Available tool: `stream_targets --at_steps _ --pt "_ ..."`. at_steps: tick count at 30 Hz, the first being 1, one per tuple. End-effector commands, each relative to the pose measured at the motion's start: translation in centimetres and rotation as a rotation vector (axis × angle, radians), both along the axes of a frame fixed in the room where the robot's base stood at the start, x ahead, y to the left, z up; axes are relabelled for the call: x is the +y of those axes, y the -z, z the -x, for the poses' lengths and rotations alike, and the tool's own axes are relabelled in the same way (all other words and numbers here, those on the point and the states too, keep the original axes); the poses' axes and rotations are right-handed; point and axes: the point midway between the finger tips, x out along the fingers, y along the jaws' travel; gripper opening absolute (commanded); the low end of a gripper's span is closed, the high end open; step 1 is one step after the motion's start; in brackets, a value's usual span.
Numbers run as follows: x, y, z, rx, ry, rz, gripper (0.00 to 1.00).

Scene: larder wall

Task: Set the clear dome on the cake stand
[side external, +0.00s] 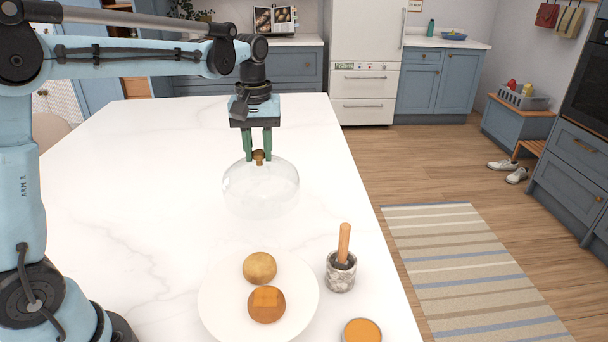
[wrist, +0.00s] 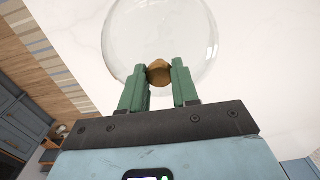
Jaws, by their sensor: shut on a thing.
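The clear dome (side external: 261,192) is a see-through bowl shape with a brown knob (side external: 258,158) on top. My gripper (side external: 259,155) points down with its green fingers shut on the knob, and the dome hangs upright below it. In the wrist view the knob (wrist: 159,73) sits between the fingers (wrist: 160,78), with the dome (wrist: 160,25) around it. A round white plate-like top, seemingly the cake stand (side external: 222,301), is nearer the camera than the dome and carries two brown buns (side external: 260,267). Its foot is hidden. I cannot tell how high the dome's rim is above the counter.
A marbled grey mortar (side external: 341,277) with an upright wooden-handled pestle (side external: 344,243) stands right of the cake stand. A small pot with an orange top (side external: 362,332) is near the counter's right edge. The white counter (side external: 130,190) is clear left of and behind the dome.

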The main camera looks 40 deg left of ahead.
Motion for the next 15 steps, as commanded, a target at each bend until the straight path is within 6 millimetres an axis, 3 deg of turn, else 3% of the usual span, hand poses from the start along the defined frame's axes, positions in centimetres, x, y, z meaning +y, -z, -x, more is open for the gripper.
stream_targets --at_steps 8,11,15 --pt "-0.9 -2.9 0.4 0.000 -0.011 0.000 0.00" --pt "-2.9 -3.9 1.3 0.000 -0.046 0.000 0.00" --pt "-7.4 -5.6 4.0 0.000 -0.139 0.000 0.00"
